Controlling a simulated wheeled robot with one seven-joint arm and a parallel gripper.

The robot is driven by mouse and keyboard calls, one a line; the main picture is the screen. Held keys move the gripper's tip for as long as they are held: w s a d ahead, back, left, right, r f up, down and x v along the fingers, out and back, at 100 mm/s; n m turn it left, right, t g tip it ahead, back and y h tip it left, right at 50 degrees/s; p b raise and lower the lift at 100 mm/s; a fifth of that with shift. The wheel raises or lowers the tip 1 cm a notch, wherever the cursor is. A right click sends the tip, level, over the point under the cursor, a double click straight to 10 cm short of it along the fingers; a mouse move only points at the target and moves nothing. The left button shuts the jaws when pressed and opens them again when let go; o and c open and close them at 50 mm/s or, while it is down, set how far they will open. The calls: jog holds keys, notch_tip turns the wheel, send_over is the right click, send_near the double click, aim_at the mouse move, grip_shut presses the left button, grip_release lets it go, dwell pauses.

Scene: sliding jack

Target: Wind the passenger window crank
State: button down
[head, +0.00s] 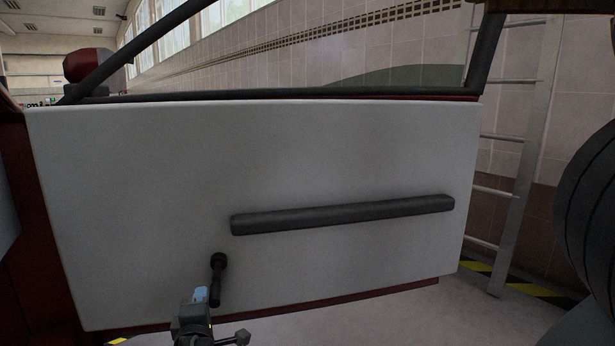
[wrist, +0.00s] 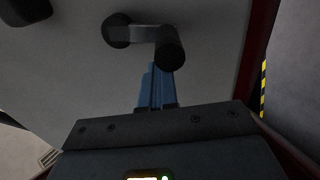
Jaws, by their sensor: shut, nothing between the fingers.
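The passenger window crank (head: 217,278) is dark and sits low on the pale inner door panel (head: 140,200). Its round pivot is at the top and its arm and knob hang down. In the wrist view the crank's knob (wrist: 169,47) points toward the camera, to the right of the pivot. My gripper (head: 201,293) has blue fingers, which are shut and empty. Its fingertips are close beside the knob on its left in the head view. In the wrist view my gripper (wrist: 157,72) ends just below the knob, partly behind it; I cannot tell whether they touch.
A long dark armrest bar (head: 343,214) crosses the panel to the upper right of the crank. A metal ladder (head: 525,150) stands right of the door, near a dark tyre (head: 588,205). Pale floor (head: 420,318) shows below the door.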

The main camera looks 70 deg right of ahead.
jog(key=shift+w+a+r, duration=0.25)
jog(key=shift+a+r, duration=0.05)
jog(key=p+v, duration=0.1)
jog(key=v, duration=0.8)
dwell(0.7)
